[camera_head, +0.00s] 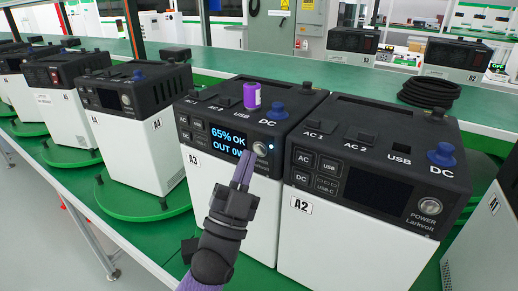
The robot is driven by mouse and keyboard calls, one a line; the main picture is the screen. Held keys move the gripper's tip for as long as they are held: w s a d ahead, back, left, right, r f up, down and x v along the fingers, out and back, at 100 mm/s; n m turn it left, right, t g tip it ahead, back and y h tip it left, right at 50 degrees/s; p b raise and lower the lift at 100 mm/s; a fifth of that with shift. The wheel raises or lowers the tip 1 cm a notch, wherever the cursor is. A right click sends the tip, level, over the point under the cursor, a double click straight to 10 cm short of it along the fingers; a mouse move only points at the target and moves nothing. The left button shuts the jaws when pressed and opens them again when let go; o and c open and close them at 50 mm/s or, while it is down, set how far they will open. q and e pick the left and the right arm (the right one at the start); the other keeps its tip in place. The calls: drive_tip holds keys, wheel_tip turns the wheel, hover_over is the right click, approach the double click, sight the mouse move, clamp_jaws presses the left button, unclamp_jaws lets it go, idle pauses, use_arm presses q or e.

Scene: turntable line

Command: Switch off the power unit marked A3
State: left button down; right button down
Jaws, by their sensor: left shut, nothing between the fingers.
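The power unit marked A3 (205,200) is a white box with a black top, standing on the green line. Its screen (226,142) is lit and reads "65% OK" and "OUT 0W". Its round silver power button (260,149) is at the right of the screen, with a small bluish light beside it. My left gripper (246,160) is shut and empty, its purple fingertips in front of the panel just below and left of the button. I cannot tell whether they touch the panel. My right gripper is not in view.
Unit A2 (335,235), its screen dark, stands close at the right of A3. A small purple cylinder (252,96) and a blue DC plug (277,111) are on top of A3. More units (130,135) stand at the left on green turntables. A black cable coil (430,92) lies behind A2.

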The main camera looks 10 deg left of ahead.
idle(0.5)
use_arm(q)
drive_tip(key=shift+w+d, duration=0.15)
drive_tip(key=shift+w, duration=0.25)
drive_tip(key=shift+w+d, duration=0.1)
drive_tip(key=shift+w, duration=0.2)
idle(0.5)
drive_tip(key=shift+s, duration=0.15)
drive_tip(key=shift+s+a+r, duration=0.1)
drive_tip(key=shift+s+a, duration=0.1)
drive_tip(key=shift+s, duration=0.35)
